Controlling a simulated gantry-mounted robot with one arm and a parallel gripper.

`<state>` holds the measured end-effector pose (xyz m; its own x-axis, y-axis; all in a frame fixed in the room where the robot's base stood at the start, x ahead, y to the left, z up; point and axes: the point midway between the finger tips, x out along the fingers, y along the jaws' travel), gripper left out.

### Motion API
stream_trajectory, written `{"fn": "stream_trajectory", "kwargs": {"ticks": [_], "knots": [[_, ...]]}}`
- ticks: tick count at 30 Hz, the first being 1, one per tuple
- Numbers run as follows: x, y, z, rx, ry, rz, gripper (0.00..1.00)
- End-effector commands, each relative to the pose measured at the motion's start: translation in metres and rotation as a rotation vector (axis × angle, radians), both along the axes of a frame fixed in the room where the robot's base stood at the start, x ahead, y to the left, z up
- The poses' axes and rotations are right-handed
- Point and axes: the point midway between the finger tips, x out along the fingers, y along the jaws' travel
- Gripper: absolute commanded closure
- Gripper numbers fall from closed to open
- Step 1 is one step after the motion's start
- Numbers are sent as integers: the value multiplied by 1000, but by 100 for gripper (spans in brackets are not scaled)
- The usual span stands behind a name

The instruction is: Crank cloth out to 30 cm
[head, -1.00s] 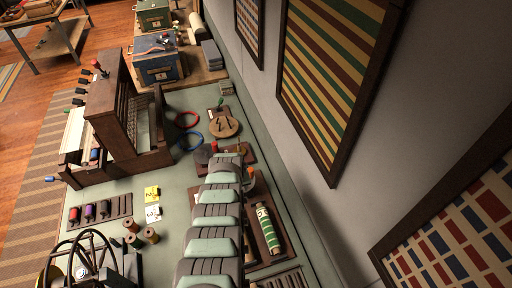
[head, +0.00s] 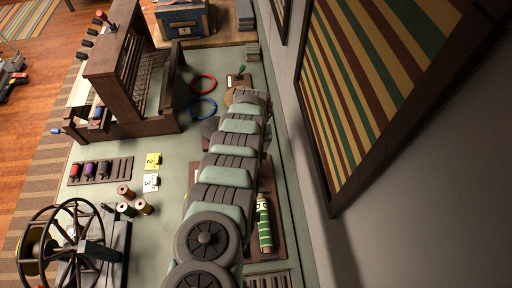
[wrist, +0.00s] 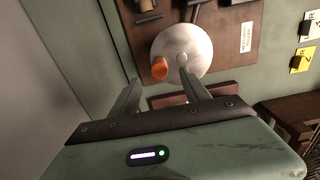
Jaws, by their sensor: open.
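A dark wooden loom (head: 127,75) stands at upper left in the head view, with a pale strip, perhaps the cloth (head: 82,88), at its left side. A small blue-ended handle (head: 57,130) sticks out at its lower left. My arm crosses the middle of the head view; my gripper is hidden there. In the wrist view my gripper (wrist: 162,92) is open and empty. Beyond its fingers is a round white disc (wrist: 190,44) with an orange knob (wrist: 159,68), on a brown board (wrist: 230,60). I cannot tell whether a finger touches the disc.
A spoked black wheel (head: 65,245) stands at lower left. Wooden spools (head: 145,207), number cards (head: 152,160) and a bobbin rack (head: 120,170) lie on the green table. Red (head: 202,83) and blue rings (head: 203,108) lie right of the loom. The wall (head: 285,130) runs close along the right.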

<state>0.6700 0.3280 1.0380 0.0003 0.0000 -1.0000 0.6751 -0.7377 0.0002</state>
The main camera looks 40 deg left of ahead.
Motion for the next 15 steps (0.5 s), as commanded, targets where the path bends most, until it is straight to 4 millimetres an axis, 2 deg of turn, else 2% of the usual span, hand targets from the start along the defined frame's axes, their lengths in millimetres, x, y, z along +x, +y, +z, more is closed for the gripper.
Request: {"fn": "stream_trajectory", "kwargs": {"ticks": [1,15], "knots": [[0,0,-13,0,0,0,45],[0,-2,-70,-1,2,-3,45]]}}
